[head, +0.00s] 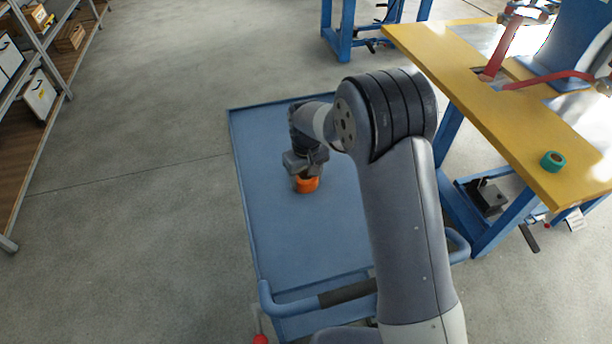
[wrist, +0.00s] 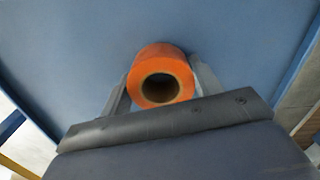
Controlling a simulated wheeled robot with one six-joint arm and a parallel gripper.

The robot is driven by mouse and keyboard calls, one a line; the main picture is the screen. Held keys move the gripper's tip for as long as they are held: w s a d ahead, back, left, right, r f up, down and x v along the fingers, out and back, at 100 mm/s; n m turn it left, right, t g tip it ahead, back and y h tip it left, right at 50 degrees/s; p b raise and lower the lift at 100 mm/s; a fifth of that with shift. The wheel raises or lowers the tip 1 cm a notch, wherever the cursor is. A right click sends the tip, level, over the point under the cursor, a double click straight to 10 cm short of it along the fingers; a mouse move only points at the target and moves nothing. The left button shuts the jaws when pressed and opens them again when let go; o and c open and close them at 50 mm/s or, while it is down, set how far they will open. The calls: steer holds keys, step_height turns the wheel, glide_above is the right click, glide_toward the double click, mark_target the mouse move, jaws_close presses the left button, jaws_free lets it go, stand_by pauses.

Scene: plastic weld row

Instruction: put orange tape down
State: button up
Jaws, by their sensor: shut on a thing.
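The orange tape (head: 307,184) is a roll between the fingers of my gripper (head: 303,174), over the blue cart top (head: 260,150) in the head view. In the wrist view the orange tape (wrist: 177,62) shows its dark round hole, with one finger of my gripper (wrist: 160,85) on each side. The gripper is shut on the roll. The blue surface (wrist: 90,40) lies behind it. I cannot tell whether the roll touches that surface. My arm hides part of the cart's right side.
A yellow-topped workbench (head: 510,125) stands at the right, with a green tape roll (head: 552,161) on it. A shelf rack (head: 45,75) is at the left. The cart has a raised rim and a handle (head: 345,293) at its near end. The visible cart top around the roll is clear.

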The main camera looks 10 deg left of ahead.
steer(key=shift+f, duration=0.1)
steer(key=shift+f, duration=0.15)
steer(key=o, duration=1)
steer(key=shift+o, duration=0.2)
step_height(320, 180, up, 12)
steer(key=shift+r+b, duration=0.2)
steer(key=shift+b, duration=0.1)
